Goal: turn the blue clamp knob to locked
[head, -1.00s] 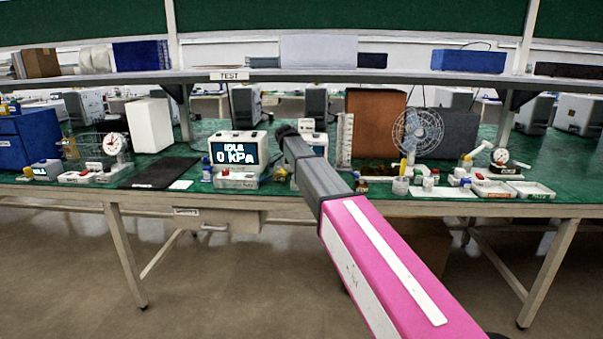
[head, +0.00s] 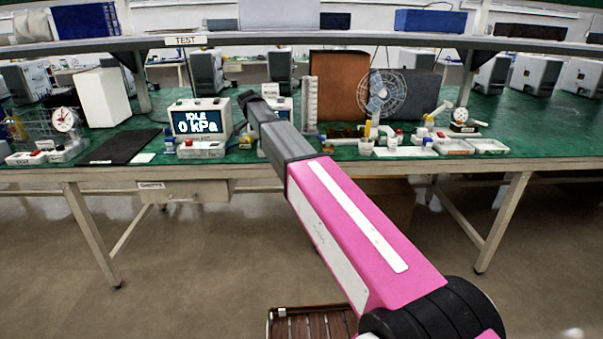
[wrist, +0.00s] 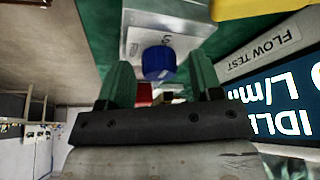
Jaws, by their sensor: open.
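The blue clamp knob (wrist: 158,63) sits on a clear and white fixture (wrist: 150,40) in the wrist view. My gripper (wrist: 160,66) is open, with one green finger on either side of the knob in the picture. I see a gap on both sides, and cannot tell how deep the knob lies between the fingers. A flow test display (wrist: 285,105) is beside the right finger, its text upside down. In the head view my arm reaches to the bench and hides the knob and gripper.
A red part (wrist: 144,93) shows behind the fingers, and a yellow part (wrist: 255,6) at the top right. A black mat (head: 120,146) lies clear at left.

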